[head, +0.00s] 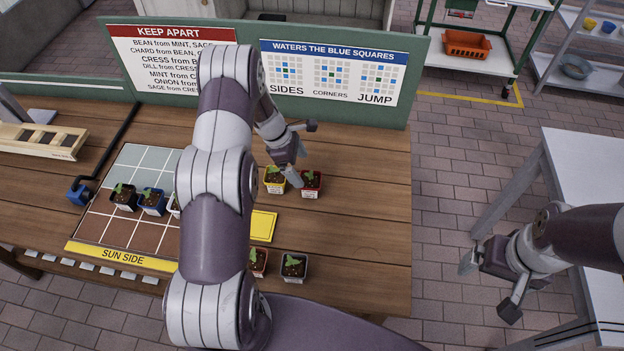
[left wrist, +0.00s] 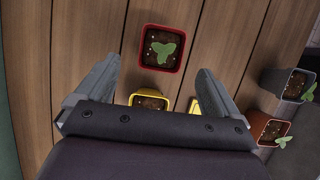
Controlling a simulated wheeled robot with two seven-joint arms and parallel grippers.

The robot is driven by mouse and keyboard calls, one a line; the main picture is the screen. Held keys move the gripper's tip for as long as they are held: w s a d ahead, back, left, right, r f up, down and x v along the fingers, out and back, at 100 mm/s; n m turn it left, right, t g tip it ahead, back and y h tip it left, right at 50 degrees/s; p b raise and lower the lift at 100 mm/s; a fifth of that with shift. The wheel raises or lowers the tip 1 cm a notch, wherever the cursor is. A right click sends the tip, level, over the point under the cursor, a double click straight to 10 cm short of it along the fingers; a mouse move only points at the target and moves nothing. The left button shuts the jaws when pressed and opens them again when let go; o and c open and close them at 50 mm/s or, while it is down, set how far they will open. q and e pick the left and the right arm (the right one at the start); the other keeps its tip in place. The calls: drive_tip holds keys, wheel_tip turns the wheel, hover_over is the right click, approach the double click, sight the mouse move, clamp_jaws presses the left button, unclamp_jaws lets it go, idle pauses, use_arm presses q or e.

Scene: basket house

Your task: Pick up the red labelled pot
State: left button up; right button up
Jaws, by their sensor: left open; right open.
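A red pot (head: 312,184) with a green seedling and a pale label stands on the wooden table, right of a yellow pot (head: 274,180). In the left wrist view the red pot (left wrist: 149,64) lies just beyond my fingertips, and the yellow pot (left wrist: 138,105) is between my fingers, lower down. My left gripper (head: 297,168) is open above these pots and holds nothing. A second reddish pot (head: 261,268) with a pale label stands nearer, partly hidden by my left arm. My right gripper (head: 488,288) is open and empty, off the table's right side.
A dark pot (head: 294,267) stands beside the nearer reddish pot. A yellow plate (head: 263,226) lies between the pot pairs. A gridded tray (head: 130,232) with several pots is at left. A sign board (head: 250,60) stands behind. The table's right part is clear.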

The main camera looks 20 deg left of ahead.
sight(310, 179)
use_arm(q)
drive_tip(key=p+x, duration=0.1)
drive_tip(key=x, duration=0.1)
drive_tip(key=p+x, duration=0.1)
drive_tip(key=x, duration=0.2)
drive_tip(key=p+x, duration=0.1)
drive_tip(key=x, duration=0.2)
drive_tip(key=shift+d, duration=0.3)
drive_tip(key=shift+d+f, duration=0.1)
drive_tip(key=shift+f, duration=0.25)
drive_tip(key=c, duration=1.4)
